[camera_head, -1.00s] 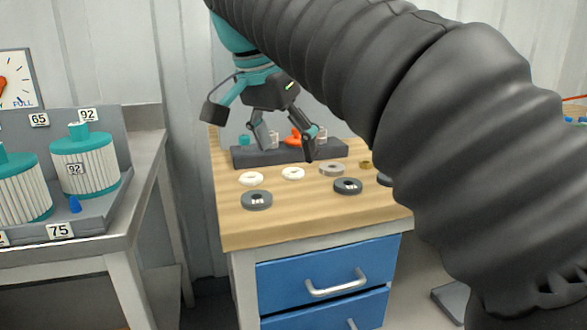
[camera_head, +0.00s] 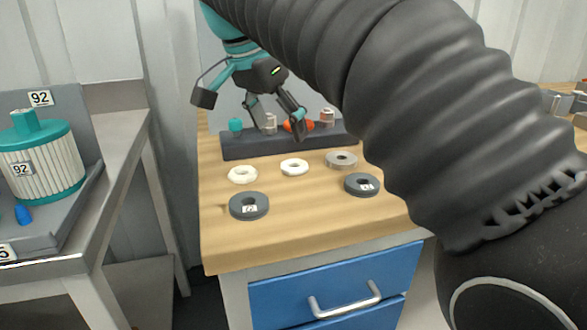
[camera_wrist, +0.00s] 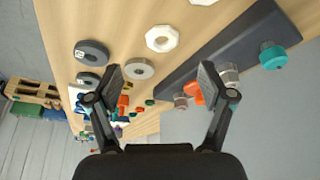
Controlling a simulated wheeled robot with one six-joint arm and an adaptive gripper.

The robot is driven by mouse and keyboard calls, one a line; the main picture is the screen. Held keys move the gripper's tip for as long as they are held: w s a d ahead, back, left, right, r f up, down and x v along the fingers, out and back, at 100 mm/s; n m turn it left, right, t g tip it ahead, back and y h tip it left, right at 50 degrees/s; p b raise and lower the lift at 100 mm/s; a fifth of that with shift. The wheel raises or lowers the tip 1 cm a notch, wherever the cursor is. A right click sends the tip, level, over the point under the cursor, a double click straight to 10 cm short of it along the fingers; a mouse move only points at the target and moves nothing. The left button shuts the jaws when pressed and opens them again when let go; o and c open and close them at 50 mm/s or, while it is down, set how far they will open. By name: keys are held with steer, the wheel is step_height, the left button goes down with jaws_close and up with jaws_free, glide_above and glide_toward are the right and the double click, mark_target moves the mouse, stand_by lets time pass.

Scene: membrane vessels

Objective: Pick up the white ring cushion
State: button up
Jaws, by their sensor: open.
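Two white rings lie flat on the wooden worktop. The left one (camera_head: 242,174) is creamy with an uneven outline; the right one (camera_head: 294,167) is whiter and smoother. I cannot tell which is the ring cushion. In the wrist view the right ring (camera_wrist: 153,38) looks eight-sided, and the left one (camera_wrist: 203,2) is cut by the top edge. My gripper (camera_head: 283,128) is open and empty, above the dark rack behind the rings. In the wrist view my gripper (camera_wrist: 162,70) has its fingers spread, with nothing between them.
Dark grey rings (camera_head: 249,205) (camera_head: 362,184) and a beige-grey ring (camera_head: 341,160) lie near the white ones. A dark rack (camera_head: 240,147) holds a teal knob (camera_head: 236,125), metal pieces and an orange part (camera_head: 299,126). A metal bench (camera_head: 124,150) with a pleated cartridge (camera_head: 42,165) stands left.

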mark_target(294, 167)
steer(key=shift+w+b+x, duration=0.2)
steer(key=shift+b+x, duration=0.3)
steer(key=shift+x, duration=3.65)
steer(key=shift+r, duration=0.1)
steer(key=c, duration=0.9)
